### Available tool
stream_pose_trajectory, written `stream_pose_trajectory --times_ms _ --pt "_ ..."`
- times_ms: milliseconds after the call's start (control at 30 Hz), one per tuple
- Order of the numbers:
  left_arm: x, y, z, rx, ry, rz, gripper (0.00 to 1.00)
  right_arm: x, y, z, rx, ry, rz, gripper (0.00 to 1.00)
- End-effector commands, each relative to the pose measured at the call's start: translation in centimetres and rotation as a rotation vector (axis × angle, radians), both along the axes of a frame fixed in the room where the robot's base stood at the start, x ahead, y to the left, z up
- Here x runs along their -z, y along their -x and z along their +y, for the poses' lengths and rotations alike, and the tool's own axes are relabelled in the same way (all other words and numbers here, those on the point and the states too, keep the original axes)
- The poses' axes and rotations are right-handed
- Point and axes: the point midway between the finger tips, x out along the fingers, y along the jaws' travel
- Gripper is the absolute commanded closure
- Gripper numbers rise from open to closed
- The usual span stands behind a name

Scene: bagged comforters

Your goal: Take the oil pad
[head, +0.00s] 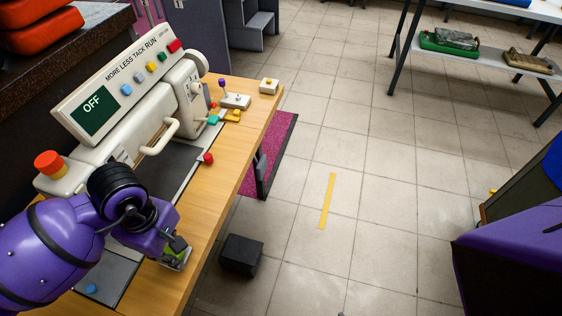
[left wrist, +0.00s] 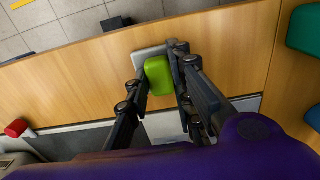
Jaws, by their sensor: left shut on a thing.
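The oil pad looks like a lime-green block (left wrist: 158,76) with rounded edges, over a small grey metal plate or tray (left wrist: 141,59) at the edge of the wooden table. My left gripper (left wrist: 161,68) is shut on the green block, with a finger on each side of it. In the head view my left gripper (head: 176,253) is low over the table's front edge, and only a little green shows there. My right gripper is in neither view.
A cream machine with an "OFF" screen (head: 95,110) stands along the wooden table (head: 228,140). A red knob (head: 208,158) and small colored parts lie near it. A black box (head: 241,255) is on the floor. Tiled floor is open to the right.

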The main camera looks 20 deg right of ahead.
Motion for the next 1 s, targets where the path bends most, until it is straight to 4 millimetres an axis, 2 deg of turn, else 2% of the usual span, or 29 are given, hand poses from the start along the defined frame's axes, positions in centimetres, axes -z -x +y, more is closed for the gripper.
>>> stream_pose_trajectory --times_ms 267,433,567,733,800,1000 --pt "-0.9 -0.1 0.0 0.000 0.000 -0.002 1.00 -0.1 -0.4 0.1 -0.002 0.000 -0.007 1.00" --pt "-3.2 -0.1 0.0 0.002 0.000 -0.005 1.00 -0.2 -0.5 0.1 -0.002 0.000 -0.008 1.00" --pt "-5.6 1.5 -1.4 0.008 0.002 -0.005 1.00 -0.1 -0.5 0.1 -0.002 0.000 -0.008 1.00" --pt "-9.6 4.2 -3.5 0.009 0.004 -0.006 1.00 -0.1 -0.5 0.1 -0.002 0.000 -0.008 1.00" --pt "-10.1 5.9 -4.8 0.011 0.004 -0.002 1.00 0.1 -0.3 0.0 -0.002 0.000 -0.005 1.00" --pt "-12.0 9.1 -7.2 0.007 0.003 -0.001 1.00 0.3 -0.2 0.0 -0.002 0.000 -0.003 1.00"
